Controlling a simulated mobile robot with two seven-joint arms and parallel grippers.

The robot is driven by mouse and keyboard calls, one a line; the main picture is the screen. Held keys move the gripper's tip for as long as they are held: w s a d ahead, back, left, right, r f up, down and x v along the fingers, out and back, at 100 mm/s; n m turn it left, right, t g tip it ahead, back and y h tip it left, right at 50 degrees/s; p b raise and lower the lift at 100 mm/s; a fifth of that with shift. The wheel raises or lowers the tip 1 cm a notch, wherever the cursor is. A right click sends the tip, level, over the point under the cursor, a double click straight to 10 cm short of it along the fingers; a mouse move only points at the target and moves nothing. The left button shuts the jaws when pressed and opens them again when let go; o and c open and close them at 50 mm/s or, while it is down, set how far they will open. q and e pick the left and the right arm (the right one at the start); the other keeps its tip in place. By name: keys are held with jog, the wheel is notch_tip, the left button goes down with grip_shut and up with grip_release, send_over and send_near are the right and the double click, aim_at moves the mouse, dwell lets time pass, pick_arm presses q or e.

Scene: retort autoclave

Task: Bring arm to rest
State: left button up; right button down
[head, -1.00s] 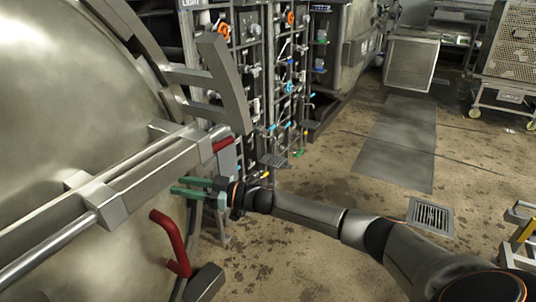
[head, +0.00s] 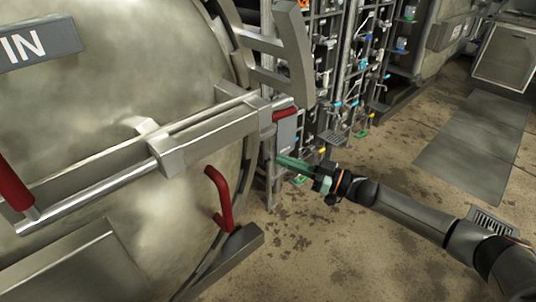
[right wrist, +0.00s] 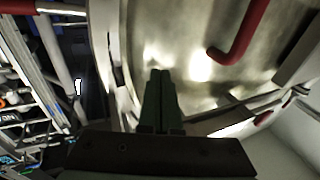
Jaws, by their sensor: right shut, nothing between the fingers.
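My right gripper (head: 283,162) shows in the head view, its green fingers together and empty. It points left toward the rim of the round steel autoclave door (head: 150,110), near a red handle (head: 220,198), and does not appear to touch either. My right arm (head: 400,208) reaches in from the lower right. In the right wrist view the closed fingers (right wrist: 160,92) point at the steel door, with the red handle (right wrist: 243,38) beyond them to the upper right. My left gripper is not in view.
A steel locking bar (head: 200,140) with a red tip (head: 285,113) crosses the door above the gripper. A bent metal bracket (head: 295,50) sticks out higher up. A pipe and valve rack (head: 350,70) stands behind. The floor (head: 330,250) is open, with a drain grate (head: 492,222) at right.

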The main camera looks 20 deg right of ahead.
jog(key=s+a+f+m+h, duration=0.2)
jog(key=s+a+f+h, duration=0.1)
jog(key=s+a+f, duration=0.3)
jog(key=s+a+f+m+h, duration=0.25)
jog(key=s+a+f, duration=0.2)
jog(key=f, duration=0.45)
jog(key=s+a+f+m+g+h, duration=0.1)
jog(key=s+f+g+h, duration=0.1)
jog(key=s+f, duration=0.35)
jog(key=s+a+f+m+g+h, duration=0.1)
jog(key=s+f+g+h, duration=0.1)
jog(key=s, duration=0.7)
pick_arm(q)
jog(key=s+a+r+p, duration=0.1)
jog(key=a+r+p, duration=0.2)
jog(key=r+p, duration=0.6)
jog(key=p, duration=0.4)
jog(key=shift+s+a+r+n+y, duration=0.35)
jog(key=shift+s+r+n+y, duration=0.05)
pick_arm(e)
jog(key=s+d+r+h, duration=0.1)
jog(key=s+d+r, duration=0.2)
jog(key=r, duration=0.6)
jog(key=shift+d, duration=0.35)
jog(key=shift+m+h, duration=0.25)
